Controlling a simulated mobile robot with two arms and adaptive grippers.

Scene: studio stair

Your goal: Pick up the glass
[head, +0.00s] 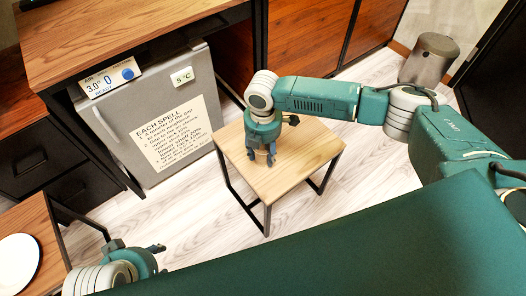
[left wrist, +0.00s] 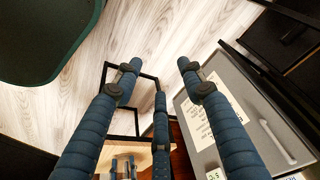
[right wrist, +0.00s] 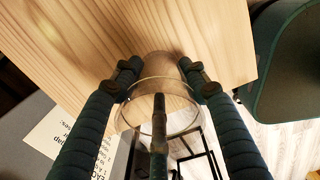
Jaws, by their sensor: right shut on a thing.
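The clear glass (right wrist: 160,88) shows in the right wrist view, with its round rim facing the camera. My right gripper (right wrist: 159,70) is shut on it, with fingers on both sides of its wall. In the head view my right gripper (head: 261,156) points down over the small wooden table (head: 300,150), and the glass is hard to make out there. I cannot tell whether the glass touches the tabletop. My left gripper (head: 148,247) is low at the left in the head view. In the left wrist view its fingers (left wrist: 157,66) are apart and empty.
A grey fridge (head: 190,88) with a paper sign (head: 178,132) stands under a wooden counter (head: 110,35). A white plate (head: 18,262) lies on another table at the lower left. A grey bin (head: 430,60) stands at the back right. Pale floor surrounds the small table.

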